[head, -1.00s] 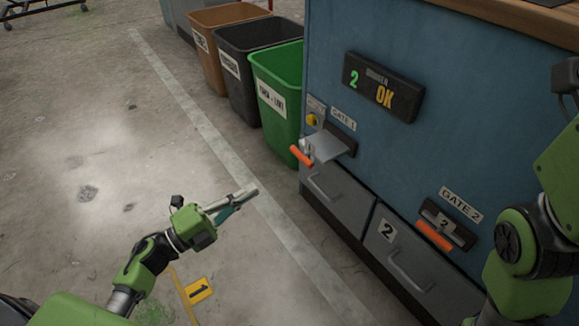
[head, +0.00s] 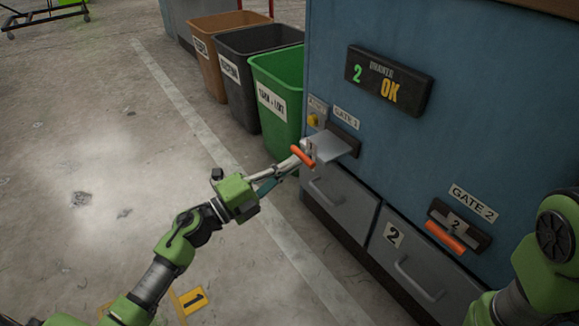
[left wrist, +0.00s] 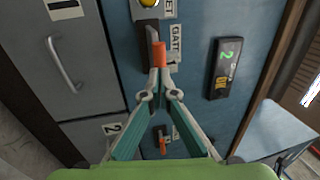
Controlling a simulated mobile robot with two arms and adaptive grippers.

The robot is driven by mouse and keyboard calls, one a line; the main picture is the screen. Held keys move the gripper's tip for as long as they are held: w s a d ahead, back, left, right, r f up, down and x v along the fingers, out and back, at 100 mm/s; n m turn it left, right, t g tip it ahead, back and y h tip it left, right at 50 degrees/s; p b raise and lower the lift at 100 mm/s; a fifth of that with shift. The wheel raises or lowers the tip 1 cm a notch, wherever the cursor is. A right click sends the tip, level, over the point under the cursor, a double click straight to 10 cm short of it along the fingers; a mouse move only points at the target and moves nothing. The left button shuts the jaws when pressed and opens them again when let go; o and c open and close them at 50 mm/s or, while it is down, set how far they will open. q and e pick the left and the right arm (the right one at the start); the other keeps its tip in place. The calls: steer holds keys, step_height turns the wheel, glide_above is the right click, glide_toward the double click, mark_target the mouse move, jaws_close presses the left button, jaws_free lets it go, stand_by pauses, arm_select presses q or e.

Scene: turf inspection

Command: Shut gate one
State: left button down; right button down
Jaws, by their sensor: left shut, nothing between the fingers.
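Gate 1 is a grey plate (head: 333,147) sticking out from the blue cabinet, with an orange handle (head: 302,156) at its outer end. In the left wrist view the orange handle (left wrist: 159,54) stands just beyond the fingertips, and the plate (left wrist: 152,38) shows nearly edge-on. My left gripper (head: 294,164) is shut and empty, its tips at the handle; I cannot tell if they touch. It also shows in the left wrist view (left wrist: 159,83). Part of my right arm is at the right edge; its gripper is out of view.
Gate 2 (head: 459,229) has its orange handle close to the cabinet face. Grey drawers (head: 342,200) sit below the gates. A display (head: 389,80) reads "2" and "OK". Green (head: 279,83), black and brown bins stand left of the cabinet.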

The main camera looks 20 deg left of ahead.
mark_target(316, 153)
arm_select(q)
steer(key=x, duration=0.2)
steer(key=f+x, duration=0.1)
steer(key=x, duration=0.2)
steer(key=p+x, duration=0.1)
steer(key=x, duration=0.1)
steer(key=shift+w+d+f, duration=0.15)
steer(key=shift+w+d, duration=0.1)
steer(key=shift+w, duration=0.1)
steer(key=shift+w+d, duration=0.2)
steer(key=shift+w, duration=0.1)
